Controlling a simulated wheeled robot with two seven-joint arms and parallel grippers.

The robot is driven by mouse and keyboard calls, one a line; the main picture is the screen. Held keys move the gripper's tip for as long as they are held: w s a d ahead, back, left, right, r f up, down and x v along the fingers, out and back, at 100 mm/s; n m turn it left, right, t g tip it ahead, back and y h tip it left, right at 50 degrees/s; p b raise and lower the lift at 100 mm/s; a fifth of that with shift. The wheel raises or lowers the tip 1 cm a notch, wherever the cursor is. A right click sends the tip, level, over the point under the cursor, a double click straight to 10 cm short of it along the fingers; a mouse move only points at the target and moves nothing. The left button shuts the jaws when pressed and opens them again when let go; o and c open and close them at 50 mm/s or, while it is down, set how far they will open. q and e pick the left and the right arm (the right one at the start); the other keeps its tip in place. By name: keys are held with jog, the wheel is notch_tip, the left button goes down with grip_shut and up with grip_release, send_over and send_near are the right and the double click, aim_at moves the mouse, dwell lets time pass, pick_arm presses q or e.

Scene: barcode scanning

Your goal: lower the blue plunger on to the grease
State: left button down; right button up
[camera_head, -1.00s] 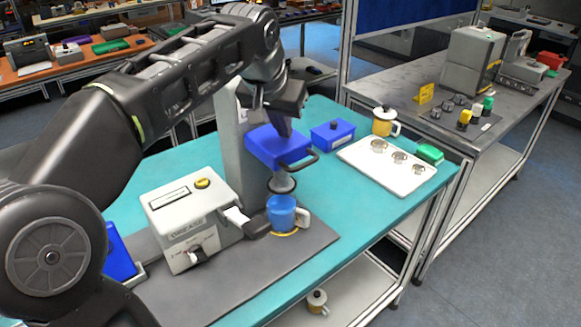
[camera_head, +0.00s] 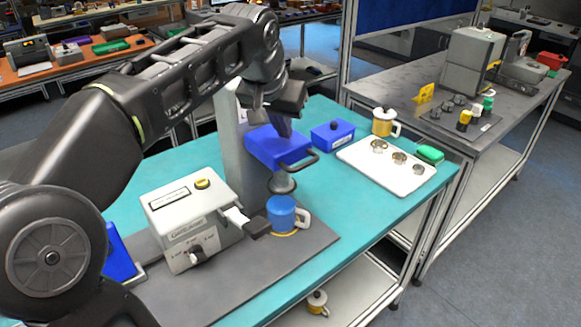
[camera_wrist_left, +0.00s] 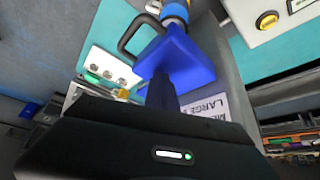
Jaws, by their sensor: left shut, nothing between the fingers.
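The blue plunger block (camera_head: 279,149) sits at the front of a grey upright column (camera_head: 241,160), with a dark loop handle at its right. A grey round foot (camera_head: 282,184) hangs below it. A blue cup (camera_head: 281,214) with a pale handle stands under the foot, apart from it or nearly touching; I cannot tell. Grease inside the cup is hidden. My left gripper (camera_head: 285,130) is shut and empty, fingertips down at the top of the block. The left wrist view shows the shut fingers (camera_wrist_left: 162,92) against or just above the blue block (camera_wrist_left: 180,62). My right gripper is not in view.
A grey-white box (camera_head: 187,218) with a dial and yellow button stands left of the cup. A blue bin (camera_head: 332,134), a yellow mug (camera_head: 383,122) and a white tray (camera_head: 360,165) with metal parts lie to the right. The teal table (camera_head: 335,205) is clear in front of the tray.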

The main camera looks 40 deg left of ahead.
aim_at(284, 143)
pick_arm(q)
jog(key=shift+f, duration=0.1)
dwell(0.4)
jog(key=shift+f+b, duration=1.5)
jog(key=shift+f, duration=0.2)
notch_tip(284, 143, up, 9)
jog(key=p, duration=0.8)
jog(key=shift+r, duration=0.15)
